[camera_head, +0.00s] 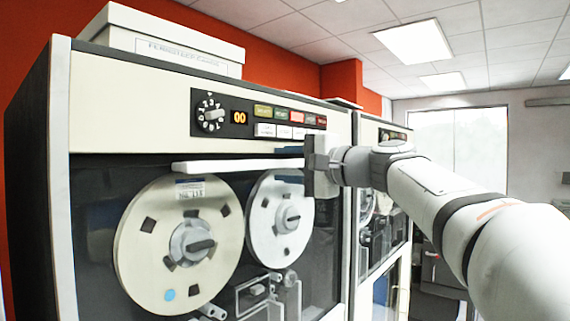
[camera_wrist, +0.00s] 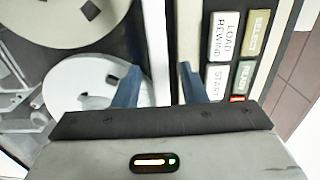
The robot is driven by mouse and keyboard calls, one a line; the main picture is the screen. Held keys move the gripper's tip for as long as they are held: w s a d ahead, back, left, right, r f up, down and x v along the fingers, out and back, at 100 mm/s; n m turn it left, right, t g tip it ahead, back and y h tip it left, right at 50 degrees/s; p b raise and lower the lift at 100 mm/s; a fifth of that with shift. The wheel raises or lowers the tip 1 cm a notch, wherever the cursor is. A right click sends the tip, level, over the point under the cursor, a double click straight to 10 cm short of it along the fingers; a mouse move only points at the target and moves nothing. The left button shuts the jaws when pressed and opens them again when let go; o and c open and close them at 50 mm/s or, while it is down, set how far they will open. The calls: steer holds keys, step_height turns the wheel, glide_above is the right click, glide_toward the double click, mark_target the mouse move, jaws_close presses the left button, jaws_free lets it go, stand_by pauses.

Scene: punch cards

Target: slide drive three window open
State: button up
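A tape drive cabinet (camera_head: 120,110) fills the left and middle of the head view. Its dark window has a white horizontal handle bar (camera_head: 235,166) along the top edge, just below the cream control panel. I cannot tell the drive's number. My gripper (camera_head: 318,166) is at the right end of the bar, close to the drive front. Whether the fingers touch the bar is unclear.
Two reels, a large one (camera_head: 150,245) and a smaller one (camera_head: 263,225), sit behind the window. The panel carries a dial (camera_head: 209,113), a "00" display (camera_head: 239,117) and buttons (camera_head: 284,132). A white box (camera_head: 170,40) lies on top. A second drive (camera_head: 395,245) stands to the right.

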jaws_close()
stand_by(0.3)
steer(key=shift+f, duration=0.1)
step_height(320, 180, down, 44)
steer(key=b, duration=4.1)
steer(key=shift+r, duration=0.2)
